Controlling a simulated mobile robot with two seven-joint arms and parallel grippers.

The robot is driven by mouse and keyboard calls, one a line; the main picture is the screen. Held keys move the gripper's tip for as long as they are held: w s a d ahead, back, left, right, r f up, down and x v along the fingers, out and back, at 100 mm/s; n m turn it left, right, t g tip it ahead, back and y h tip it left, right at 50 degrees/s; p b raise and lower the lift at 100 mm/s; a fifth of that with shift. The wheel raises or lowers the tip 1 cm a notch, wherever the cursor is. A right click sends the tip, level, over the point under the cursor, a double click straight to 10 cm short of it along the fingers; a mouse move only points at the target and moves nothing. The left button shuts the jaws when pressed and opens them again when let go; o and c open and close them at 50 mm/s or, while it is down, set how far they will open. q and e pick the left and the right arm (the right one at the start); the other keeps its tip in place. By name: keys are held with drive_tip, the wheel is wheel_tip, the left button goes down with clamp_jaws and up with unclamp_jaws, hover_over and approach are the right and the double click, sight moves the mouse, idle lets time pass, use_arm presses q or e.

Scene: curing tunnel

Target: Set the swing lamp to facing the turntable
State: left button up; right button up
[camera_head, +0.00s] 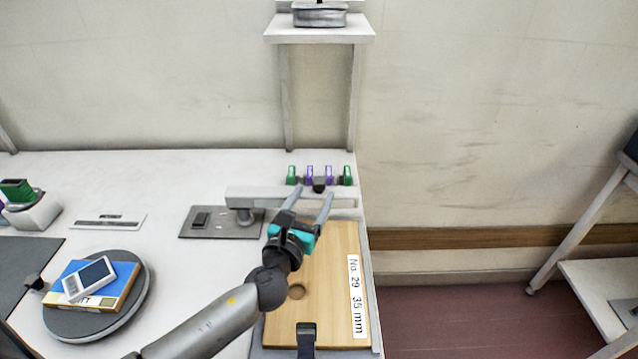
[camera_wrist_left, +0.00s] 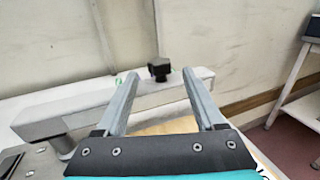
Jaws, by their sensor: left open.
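The swing lamp's light grey arm (camera_head: 262,194) runs from a post on a dark base plate (camera_head: 222,230) toward the right edge of the bench. A black knob (camera_head: 319,184) stands on it; it also shows in the left wrist view (camera_wrist_left: 159,68). My left gripper (camera_head: 315,191) is open, its fingers pointing at the arm, with the knob between or just beyond the fingertips; contact cannot be told. The turntable (camera_head: 137,305) is a dark disc at the lower left, carrying a blue-topped box (camera_head: 112,292) and a white device (camera_head: 89,279). My right gripper is not in view.
A wooden board (camera_head: 330,270) labelled "No. 29 35 mm" lies under my left arm. Several green and purple clips (camera_head: 309,174) stand behind the lamp arm. A shelf (camera_head: 320,33) rises at the back. White bench lies clear between turntable and base plate.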

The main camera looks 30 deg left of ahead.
sight(317, 189)
use_arm(q)
drive_tip(key=shift+w+a, duration=0.15)
drive_tip(key=shift+w, duration=1.05)
drive_tip(key=shift+w+a, duration=0.15)
drive_tip(key=shift+w, duration=1.05)
clamp_jaws()
